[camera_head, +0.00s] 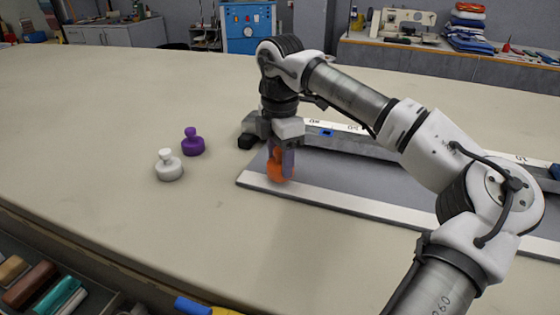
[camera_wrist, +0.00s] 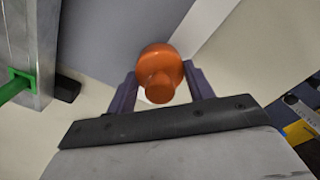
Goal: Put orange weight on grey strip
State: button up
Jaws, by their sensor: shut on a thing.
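The orange weight (camera_head: 275,168) is upright between the fingers of my gripper (camera_head: 281,165). In the wrist view the weight (camera_wrist: 160,66), with its round knob toward the camera, sits between the two purple fingers (camera_wrist: 162,92). The grey strip (camera_head: 370,181) is a long flat panel with a pale border along its near side. The weight is at the strip's left end, close to that border. In the wrist view the strip (camera_wrist: 105,30) lies beyond the weight. I cannot tell whether the weight's base touches it.
A white weight (camera_head: 168,166) and a purple weight (camera_head: 192,142) stand on the cloth table (camera_head: 110,110) to the left. A long metal rail (camera_head: 350,145) runs behind the strip, with a black block (camera_head: 247,141) at its left end. An open drawer of tools lies at the lower left.

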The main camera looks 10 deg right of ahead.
jog(key=shift+f, duration=0.65)
jog(key=shift+f, duration=0.1)
jog(key=o, duration=1.6)
notch_tip(320, 180, up, 12)
jog(key=shift+r, duration=0.1)
